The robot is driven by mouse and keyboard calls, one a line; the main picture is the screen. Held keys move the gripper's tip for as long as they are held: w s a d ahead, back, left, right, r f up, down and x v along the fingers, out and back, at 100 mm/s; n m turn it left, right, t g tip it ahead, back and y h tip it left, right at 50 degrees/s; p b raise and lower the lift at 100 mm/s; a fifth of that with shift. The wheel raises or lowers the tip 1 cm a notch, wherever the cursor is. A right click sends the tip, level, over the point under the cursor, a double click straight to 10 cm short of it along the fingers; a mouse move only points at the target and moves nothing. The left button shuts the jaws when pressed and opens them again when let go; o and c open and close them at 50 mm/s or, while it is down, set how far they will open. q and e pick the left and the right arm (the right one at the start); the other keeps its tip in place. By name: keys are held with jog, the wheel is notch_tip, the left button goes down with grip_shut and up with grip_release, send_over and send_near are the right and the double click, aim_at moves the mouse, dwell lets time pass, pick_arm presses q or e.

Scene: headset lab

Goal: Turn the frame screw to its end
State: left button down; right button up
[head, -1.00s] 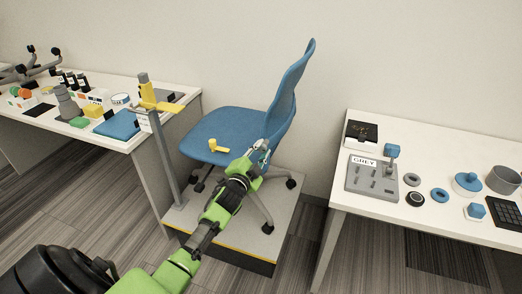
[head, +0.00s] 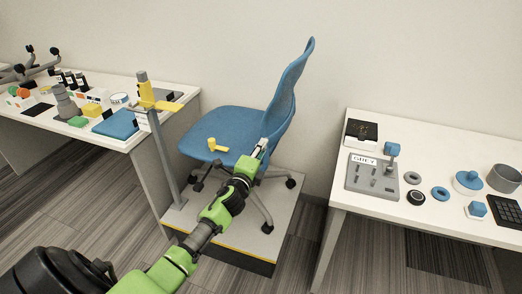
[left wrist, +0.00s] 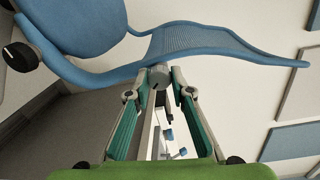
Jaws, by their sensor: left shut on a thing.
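The blue chair (head: 225,135) stands on a low grey platform, its backrest to the right. The frame screw (left wrist: 159,76) is a grey round knob at the lower edge of the mesh backrest in the left wrist view. My left gripper (head: 262,146) reaches the chair where seat and backrest meet. It also shows in the left wrist view (left wrist: 160,90), its fingertips closed on the knob from both sides. In the head view the gripper and chair hide the screw. My right gripper is not in view.
The platform (head: 221,243) has a yellow-edged front and a grey post on its left. A yellow handle (head: 217,146) sticks out at the seat. The left table (head: 100,137) and right table (head: 400,210) hold many parts. Striped floor lies between them.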

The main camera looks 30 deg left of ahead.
pick_arm(q)
jog(key=shift+f+m, duration=0.1)
jog(key=shift+m, duration=0.2)
dwell(0.4)
jog(key=c, duration=1.8)
grip_release()
jog(key=v, duration=1.2)
